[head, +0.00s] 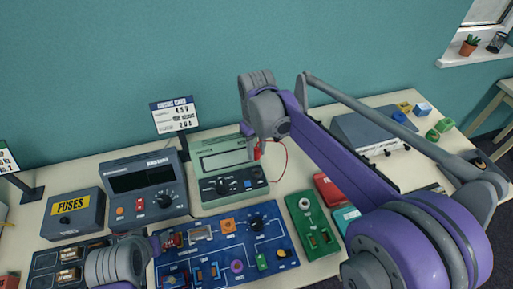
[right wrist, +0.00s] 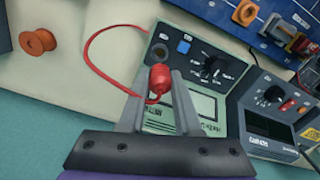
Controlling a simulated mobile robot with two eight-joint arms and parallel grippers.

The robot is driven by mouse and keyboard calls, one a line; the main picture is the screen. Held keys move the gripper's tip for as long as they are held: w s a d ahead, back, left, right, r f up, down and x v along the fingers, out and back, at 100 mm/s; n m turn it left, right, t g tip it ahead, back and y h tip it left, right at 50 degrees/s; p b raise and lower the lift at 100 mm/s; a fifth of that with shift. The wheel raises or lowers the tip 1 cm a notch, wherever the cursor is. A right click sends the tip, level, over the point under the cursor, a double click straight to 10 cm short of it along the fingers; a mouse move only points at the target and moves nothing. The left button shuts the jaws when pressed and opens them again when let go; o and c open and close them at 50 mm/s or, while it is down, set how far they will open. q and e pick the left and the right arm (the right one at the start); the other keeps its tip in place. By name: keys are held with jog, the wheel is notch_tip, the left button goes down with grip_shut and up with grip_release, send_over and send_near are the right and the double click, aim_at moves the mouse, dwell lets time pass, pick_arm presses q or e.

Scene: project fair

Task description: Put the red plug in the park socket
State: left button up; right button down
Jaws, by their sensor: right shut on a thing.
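The red plug (head: 257,152) is held up above the right side of the pale green meter (head: 225,160). In the right wrist view the plug (right wrist: 159,79) sits between the fingers of my right gripper (right wrist: 158,90), which is shut on it. A thin red lead loops from the plug to the meter's edge. The meter's face (right wrist: 190,55) has a dark round socket (right wrist: 160,51), a blue socket (right wrist: 184,46) and a black dial. I cannot read which socket is the park one. My left gripper (head: 165,243) is low over the blue board; its fingers are unclear.
A dark grey meter (head: 145,188) and a fuses box (head: 74,215) stand left of the green meter. The blue circuit board (head: 225,245) lies in front, with a green board (head: 312,225) to its right. My right arm hides part of the table's right side.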

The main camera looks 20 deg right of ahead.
pick_arm(q)
jog(key=s+f+b, duration=0.1)
jog(key=f, duration=0.2)
jog(key=shift+s+b, duration=0.35)
pick_arm(e)
notch_tip(320, 180, down, 5)
jog(key=shift+s+r, duration=0.1)
jog(key=shift+r, duration=0.1)
pick_arm(q)
jog(key=shift+s+f+b, duration=0.3)
jog(key=shift+f+b, duration=0.05)
jog(key=shift+f, duration=0.15)
pick_arm(e)
jog(key=shift+f, duration=0.7)
pick_arm(q)
jog(key=shift+w, duration=0.1)
jog(key=shift+f, duration=0.15)
jog(key=shift+s+f+g+b, duration=0.35)
jog(key=shift+f+b, duration=0.2)
jog(key=shift+f, duration=0.1)
pick_arm(e)
jog(key=shift+f, duration=0.9)
jog(key=shift+c, duration=0.2)
grip_release()
dwell(0.4)
jog(key=shift+r, duration=0.1)
